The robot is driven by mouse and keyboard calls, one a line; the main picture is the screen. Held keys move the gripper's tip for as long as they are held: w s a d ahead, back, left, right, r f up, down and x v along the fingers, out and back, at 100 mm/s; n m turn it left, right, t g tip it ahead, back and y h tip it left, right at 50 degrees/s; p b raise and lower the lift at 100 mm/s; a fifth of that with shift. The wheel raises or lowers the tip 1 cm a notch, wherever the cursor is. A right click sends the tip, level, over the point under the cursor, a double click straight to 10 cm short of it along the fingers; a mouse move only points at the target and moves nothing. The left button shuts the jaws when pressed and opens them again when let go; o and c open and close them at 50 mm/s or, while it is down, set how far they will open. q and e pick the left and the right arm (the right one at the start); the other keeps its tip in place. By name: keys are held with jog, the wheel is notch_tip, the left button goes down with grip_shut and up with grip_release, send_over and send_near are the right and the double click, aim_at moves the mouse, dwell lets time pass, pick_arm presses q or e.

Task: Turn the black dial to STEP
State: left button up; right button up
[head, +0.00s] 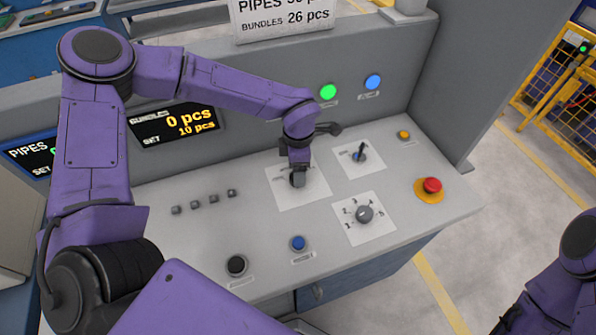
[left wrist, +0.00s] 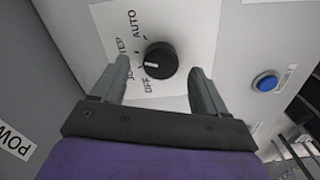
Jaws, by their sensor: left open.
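The black dial (left wrist: 161,62) sits on a white label plate in the left wrist view. Its white mark is on the left side of the knob, toward the OFF and JOG end of the labels. AUTO is printed near the top, STEP to the left and partly hidden, and OFF below. My left gripper (left wrist: 160,68) is open, with one finger on each side of the dial and visible gaps to it. In the head view my left gripper (head: 297,170) is over the dial's plate (head: 314,192) and mostly covers the dial. My right gripper is out of view.
On the panel are a black-and-white selector (head: 365,214) with numbers, a blue-black switch (head: 360,153), a red stop button (head: 431,186), a blue button (head: 298,243), a black button (head: 236,265) and several small grey buttons (head: 213,199). Green (head: 328,92) and blue (head: 373,82) lamps are behind.

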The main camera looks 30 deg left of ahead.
pick_arm(q)
notch_tip(320, 180, up, 8)
jog(key=b, duration=0.1)
jog(key=shift+s+a, duration=0.1)
jog(key=shift+a, duration=0.05)
dwell(0.4)
